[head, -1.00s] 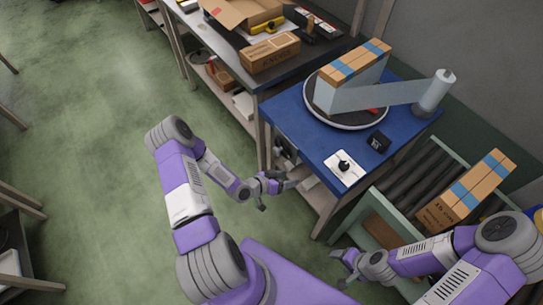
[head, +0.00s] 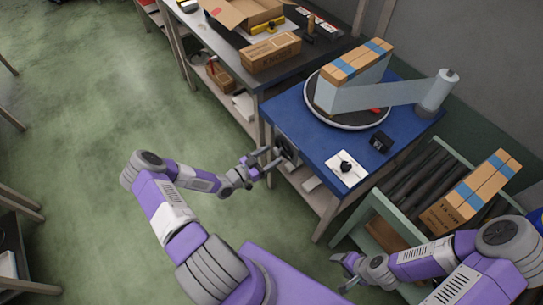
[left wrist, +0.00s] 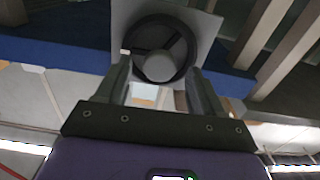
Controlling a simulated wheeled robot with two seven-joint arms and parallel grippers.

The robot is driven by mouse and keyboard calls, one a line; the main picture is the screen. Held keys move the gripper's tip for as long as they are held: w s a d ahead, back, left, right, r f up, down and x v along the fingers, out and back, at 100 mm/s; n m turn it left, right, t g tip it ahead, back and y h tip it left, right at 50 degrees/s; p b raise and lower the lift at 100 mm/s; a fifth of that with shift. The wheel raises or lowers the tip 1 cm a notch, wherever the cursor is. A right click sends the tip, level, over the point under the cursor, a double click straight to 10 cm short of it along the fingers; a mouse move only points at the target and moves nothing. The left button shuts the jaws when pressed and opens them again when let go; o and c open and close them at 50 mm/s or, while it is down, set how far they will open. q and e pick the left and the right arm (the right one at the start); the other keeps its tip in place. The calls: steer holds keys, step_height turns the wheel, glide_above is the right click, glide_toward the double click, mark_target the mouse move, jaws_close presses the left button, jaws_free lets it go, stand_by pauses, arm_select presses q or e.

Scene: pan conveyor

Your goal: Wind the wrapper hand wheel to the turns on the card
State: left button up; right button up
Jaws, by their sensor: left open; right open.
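The dark hand wheel (head: 287,150) is mounted on the side of the blue wrapper table (head: 290,118). In the left wrist view the wheel (left wrist: 160,48) shows a dark rim, spokes and a grey hub on a pale plate. My left gripper (head: 270,160) is open just in front of the wheel; its fingers (left wrist: 158,75) straddle the wheel's lower part in that view, and contact is unclear. My right gripper (head: 346,267) is open and empty, low by the roller conveyor.
A taped carton (head: 352,62) stands on the round turntable (head: 345,118), with film running to a roll (head: 437,93). A small black box (head: 380,142) sits nearby. A roller conveyor (head: 408,183) carries another carton (head: 472,193). Open floor lies left.

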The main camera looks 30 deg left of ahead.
arm_select(q)
steer(key=shift+w+d, duration=0.2)
steer(key=shift+w, duration=0.25)
steer(key=shift+c, duration=0.4)
steer(key=c, duration=1)
steer(key=shift+o, duration=0.2)
steer(key=shift+f+m+b, duration=0.1)
steer(key=shift+m+b, duration=0.6)
steer(key=shift+m, duration=0.5)
steer(key=shift+m+b, duration=0.5)
steer(key=shift+m, duration=0.8)
steer(key=o, duration=1)
steer(key=shift+o, duration=0.2)
steer(key=p+v, duration=0.1)
steer(key=v, duration=0.6)
steer(key=shift+s, duration=0.3)
